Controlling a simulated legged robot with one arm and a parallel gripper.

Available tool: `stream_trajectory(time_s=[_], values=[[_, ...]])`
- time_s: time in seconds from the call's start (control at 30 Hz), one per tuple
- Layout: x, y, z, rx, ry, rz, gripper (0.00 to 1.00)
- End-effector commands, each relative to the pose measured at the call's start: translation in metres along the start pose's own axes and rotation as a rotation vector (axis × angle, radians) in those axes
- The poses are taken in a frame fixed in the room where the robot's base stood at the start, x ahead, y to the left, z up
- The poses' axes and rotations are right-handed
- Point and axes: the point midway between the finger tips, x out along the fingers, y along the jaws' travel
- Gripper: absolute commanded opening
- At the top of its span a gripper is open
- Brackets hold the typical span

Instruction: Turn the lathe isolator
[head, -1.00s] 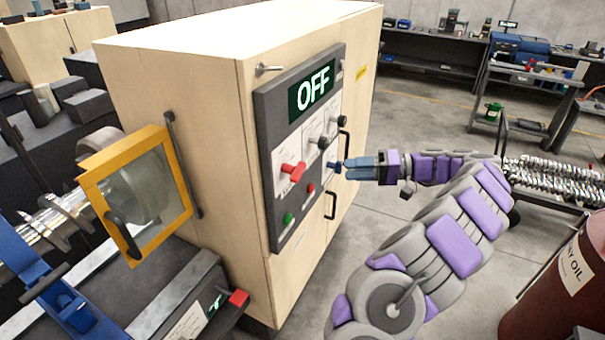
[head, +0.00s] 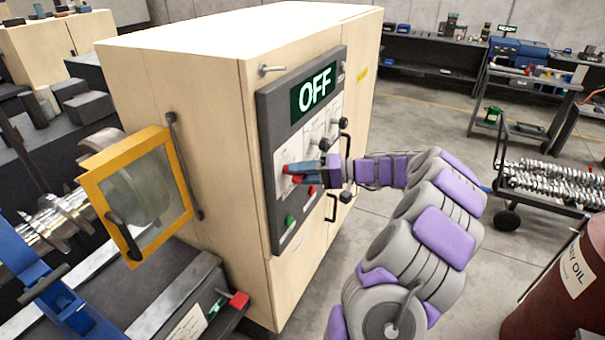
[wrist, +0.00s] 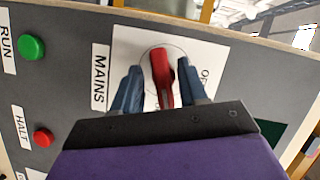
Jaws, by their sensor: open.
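The red isolator handle (wrist: 162,78) sits on a white plate beside the label MAINS in the wrist view. My gripper (wrist: 160,88) is open, with one blue finger on each side of the red handle. I cannot tell if the fingers touch it. In the head view my gripper (head: 293,170) is at the panel and hides most of the red handle (head: 288,179). The display (head: 315,90) above reads OFF.
The grey panel (head: 268,130) also carries a green RUN button (wrist: 31,47), a red HALT button (wrist: 43,137) and black knobs (head: 343,124). A yellow-framed guard (head: 88,190) stands at left. A red oil drum (head: 545,310) is at right.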

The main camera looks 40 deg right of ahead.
Motion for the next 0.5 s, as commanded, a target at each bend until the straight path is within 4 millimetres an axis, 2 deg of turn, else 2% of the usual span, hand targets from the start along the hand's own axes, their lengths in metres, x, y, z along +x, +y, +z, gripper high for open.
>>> stream_trajectory(time_s=[0.23, 0.5], values=[[-0.0006, 0.0012, -0.0014, 0.001, 0.000, -0.002, 0.43], [-0.0025, 0.0030, -0.0028, 0.002, 0.000, -0.003, 0.18]])
